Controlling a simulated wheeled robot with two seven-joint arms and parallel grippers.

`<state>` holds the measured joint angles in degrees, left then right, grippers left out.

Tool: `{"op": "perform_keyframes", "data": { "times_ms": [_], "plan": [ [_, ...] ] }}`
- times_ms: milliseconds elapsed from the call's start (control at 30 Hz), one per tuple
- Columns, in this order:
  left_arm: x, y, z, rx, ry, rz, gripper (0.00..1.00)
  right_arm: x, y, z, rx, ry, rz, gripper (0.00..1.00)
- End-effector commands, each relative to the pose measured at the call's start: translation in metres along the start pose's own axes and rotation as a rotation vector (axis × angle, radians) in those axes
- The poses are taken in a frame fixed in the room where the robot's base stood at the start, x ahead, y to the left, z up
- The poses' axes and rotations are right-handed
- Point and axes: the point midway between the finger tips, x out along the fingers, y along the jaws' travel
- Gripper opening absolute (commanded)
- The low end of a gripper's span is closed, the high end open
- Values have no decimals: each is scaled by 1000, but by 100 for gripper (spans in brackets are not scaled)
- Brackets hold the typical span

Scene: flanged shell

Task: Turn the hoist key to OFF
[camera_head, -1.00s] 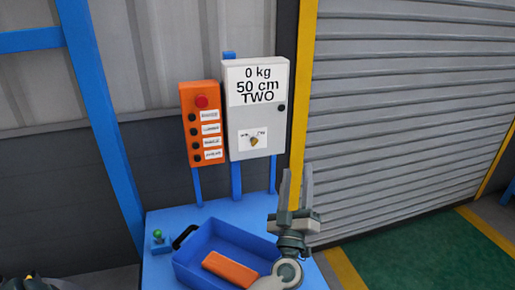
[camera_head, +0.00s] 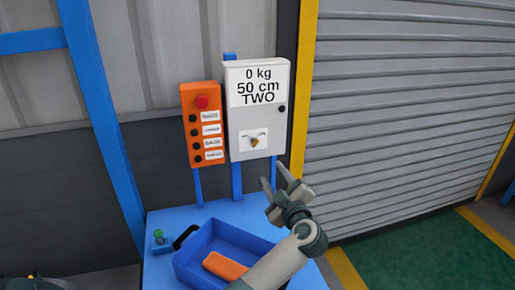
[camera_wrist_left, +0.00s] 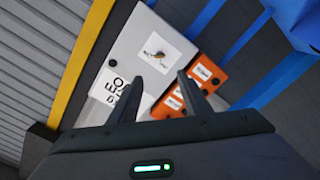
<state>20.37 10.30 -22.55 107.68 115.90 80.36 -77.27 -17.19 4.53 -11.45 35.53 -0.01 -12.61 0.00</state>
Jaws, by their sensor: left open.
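The hoist key (camera_head: 254,142) is a small brass-coloured piece on a white label, low on the grey control box (camera_head: 270,118). The key also shows in the left wrist view (camera_wrist_left: 157,54); which mark it points to is too small to tell. My left gripper (camera_head: 274,175) is open and empty, below and slightly right of the key in the head view, its fingers pointing up and left toward the box. In the left wrist view its fingertips (camera_wrist_left: 161,64) stand apart, with the label beyond them. My right gripper is not in view.
An orange button panel (camera_head: 186,105) with a red knob stands left of the box. Below is a blue table (camera_head: 160,270) with a blue bin (camera_head: 183,266) holding an orange block (camera_head: 222,266), and a small green-topped button (camera_head: 158,235). A yellow post (camera_head: 302,90) rises at right.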

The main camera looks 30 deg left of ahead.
Motion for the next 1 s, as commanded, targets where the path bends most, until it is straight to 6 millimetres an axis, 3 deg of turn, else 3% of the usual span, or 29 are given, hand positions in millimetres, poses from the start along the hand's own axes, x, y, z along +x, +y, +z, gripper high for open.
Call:
{"op": "perform_keyframes", "data": {
  "times_ms": [367, 1000],
  "plan": [
    [34, 2, -3, 3, 3, 0, 44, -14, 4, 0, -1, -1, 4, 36],
    [146, 2, -4, 2, 4, 0, 44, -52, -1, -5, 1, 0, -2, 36]
  ]
}}
